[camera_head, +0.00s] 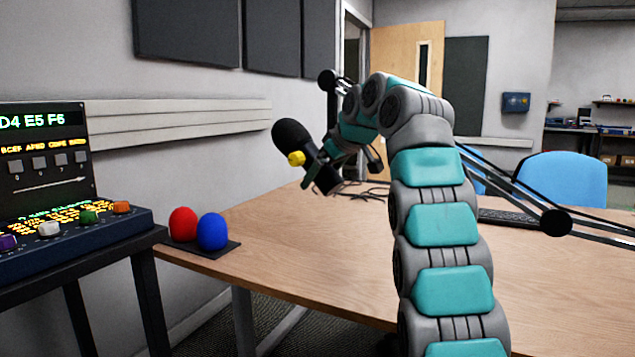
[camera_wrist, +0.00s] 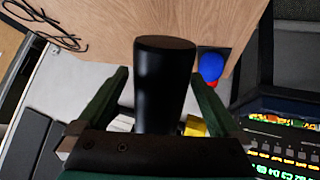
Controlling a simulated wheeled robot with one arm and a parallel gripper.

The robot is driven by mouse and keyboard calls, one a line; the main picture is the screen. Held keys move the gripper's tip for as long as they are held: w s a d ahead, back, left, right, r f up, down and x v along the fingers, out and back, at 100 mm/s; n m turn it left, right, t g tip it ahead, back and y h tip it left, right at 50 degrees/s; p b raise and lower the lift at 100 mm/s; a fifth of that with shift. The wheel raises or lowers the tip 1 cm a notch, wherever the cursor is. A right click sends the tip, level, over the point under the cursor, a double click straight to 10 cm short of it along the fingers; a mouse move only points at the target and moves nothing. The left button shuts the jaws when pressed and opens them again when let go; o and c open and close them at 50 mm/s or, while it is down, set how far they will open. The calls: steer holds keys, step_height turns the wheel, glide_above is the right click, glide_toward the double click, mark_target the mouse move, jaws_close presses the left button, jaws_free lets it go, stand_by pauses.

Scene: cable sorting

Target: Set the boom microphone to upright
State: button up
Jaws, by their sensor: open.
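The boom microphone (camera_head: 292,136) is black with a yellow knob (camera_head: 297,158) on its side. It hangs tilted above the desk, its rounded head toward the upper left and its body toward the lower right. My gripper (camera_head: 331,158) is at the microphone's lower body, partly hidden by my arm. In the wrist view the dark microphone body (camera_wrist: 165,85) stands between my two green fingers (camera_wrist: 158,90), with a gap showing on each side. The fingers are open. The yellow knob (camera_wrist: 196,127) shows partly behind the right finger.
Red (camera_head: 183,224) and blue (camera_head: 213,232) balls sit on a dark plate at the desk's left corner. A control console (camera_head: 60,225) stands at the left. Thin boom rods with a black joint (camera_head: 555,222) cross at the right. Cables (camera_head: 362,191) lie on the wooden desk (camera_head: 290,255).

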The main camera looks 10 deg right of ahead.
steer(key=shift+x, duration=1.15)
jaws_close()
